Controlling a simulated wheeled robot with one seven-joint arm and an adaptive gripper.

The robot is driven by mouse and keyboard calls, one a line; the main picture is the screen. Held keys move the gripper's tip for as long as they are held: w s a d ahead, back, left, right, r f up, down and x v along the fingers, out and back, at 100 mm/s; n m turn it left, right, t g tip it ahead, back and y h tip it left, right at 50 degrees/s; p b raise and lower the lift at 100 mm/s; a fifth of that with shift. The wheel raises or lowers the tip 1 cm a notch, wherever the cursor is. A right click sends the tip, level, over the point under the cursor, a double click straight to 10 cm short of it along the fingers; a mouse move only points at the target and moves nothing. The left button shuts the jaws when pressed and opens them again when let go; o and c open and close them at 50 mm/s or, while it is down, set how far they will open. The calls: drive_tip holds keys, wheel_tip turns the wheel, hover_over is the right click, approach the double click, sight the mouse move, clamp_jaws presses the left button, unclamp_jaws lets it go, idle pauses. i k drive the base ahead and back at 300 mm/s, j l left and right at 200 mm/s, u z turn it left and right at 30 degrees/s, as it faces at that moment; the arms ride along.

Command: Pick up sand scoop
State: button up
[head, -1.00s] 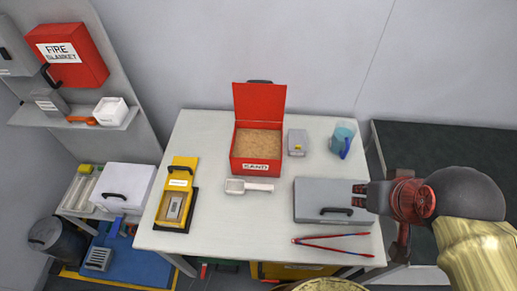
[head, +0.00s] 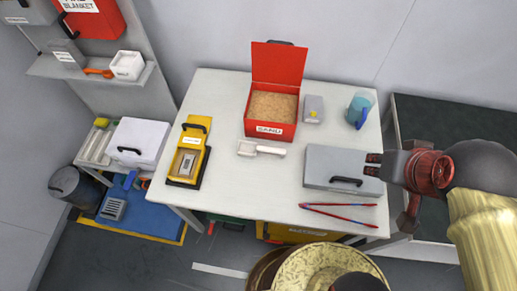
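The sand scoop (head: 262,149) is white with a short handle pointing right. It lies on the white table (head: 228,187) just in front of the open red sand box (head: 270,130), whose lid stands up and which holds brown sand (head: 272,105). My gripper (head: 374,164) is at the right, over the right end of the grey lidded case (head: 320,163), well to the right of the scoop and apart from it. Its two dark fingers point left with a small gap between them, and nothing shows between them.
Red-and-blue tongs (head: 340,208) lie at the table's front right. A grey box (head: 313,109) and a blue jug (head: 359,110) stand right of the sand box. A yellow case (head: 190,150) lies at the left. The table's front middle is clear.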

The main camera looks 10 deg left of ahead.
sight(248, 149)
drive_tip(key=u, duration=1.75)
drive_tip(key=k+z, duration=0.15)
drive_tip(key=z, duration=0.5)
drive_tip(key=i+j+z, duration=0.15)
drive_tip(key=j+z, duration=0.15)
drive_tip(key=i+j+z, duration=0.15)
drive_tip(key=j+z, duration=0.15)
drive_tip(key=j, duration=0.1)
